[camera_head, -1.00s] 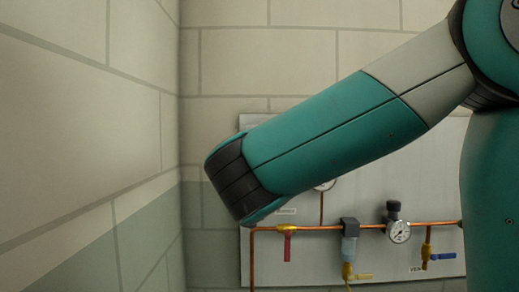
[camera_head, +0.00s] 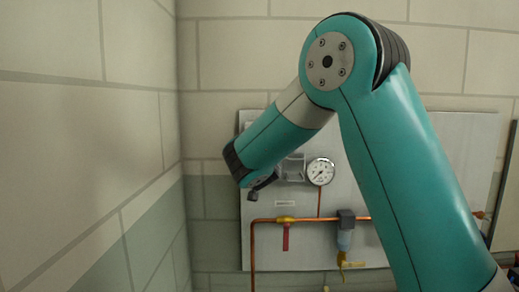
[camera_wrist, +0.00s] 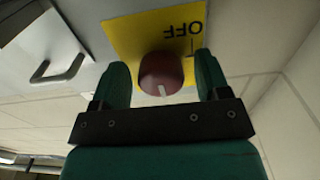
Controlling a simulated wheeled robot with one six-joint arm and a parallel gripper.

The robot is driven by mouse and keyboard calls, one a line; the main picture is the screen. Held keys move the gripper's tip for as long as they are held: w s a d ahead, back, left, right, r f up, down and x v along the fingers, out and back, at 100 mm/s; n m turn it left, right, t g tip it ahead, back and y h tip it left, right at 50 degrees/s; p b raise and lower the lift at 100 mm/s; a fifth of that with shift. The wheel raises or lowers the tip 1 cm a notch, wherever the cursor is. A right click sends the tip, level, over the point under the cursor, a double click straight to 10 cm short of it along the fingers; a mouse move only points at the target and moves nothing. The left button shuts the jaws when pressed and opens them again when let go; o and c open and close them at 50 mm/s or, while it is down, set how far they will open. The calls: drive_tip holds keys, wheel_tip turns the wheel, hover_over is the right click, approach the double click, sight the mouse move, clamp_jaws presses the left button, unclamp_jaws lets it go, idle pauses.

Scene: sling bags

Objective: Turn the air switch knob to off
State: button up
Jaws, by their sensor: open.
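The air switch knob (camera_wrist: 161,73) is dark red and round, with a white mark on its face pointing to the picture's bottom in the wrist view. It sits on a yellow plate (camera_wrist: 125,35) that carries the word OFF, upside down in this view, above and right of the knob. My gripper (camera_wrist: 160,80) is open, with one green finger on each side of the knob. Gaps show between fingers and knob, though contact deeper in cannot be judged. In the head view my arm hides the knob, and the gripper shows only partly.
A grey panel (camera_head: 440,125) on the wall carries a round gauge (camera_head: 320,171), a copper pipe (camera_head: 305,221) and a red-handled valve (camera_head: 286,236). A grey surface with a handle (camera_wrist: 60,66) lies left of the yellow plate. A side wall (camera_head: 80,130) stands at the left.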

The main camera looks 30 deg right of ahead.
drive_tip(key=shift+c, duration=0.2)
drive_tip(key=c, duration=0.9)
drive_tip(key=shift+f+n, duration=0.1)
drive_tip(key=shift+n, duration=0.2)
drive_tip(key=n+b, duration=0.2)
drive_tip(key=n, duration=0.1)
drive_tip(key=shift+n, duration=0.3)
drive_tip(key=n, duration=0.4)
drive_tip(key=shift+n, duration=0.3)
drive_tip(key=n, duration=0.5)
drive_tip(key=shift+r+p, duration=0.25)
drive_tip(key=shift+p, duration=0.05)
drive_tip(key=shift+n+p, duration=0.7)
drive_tip(key=shift+n, duration=1.3)
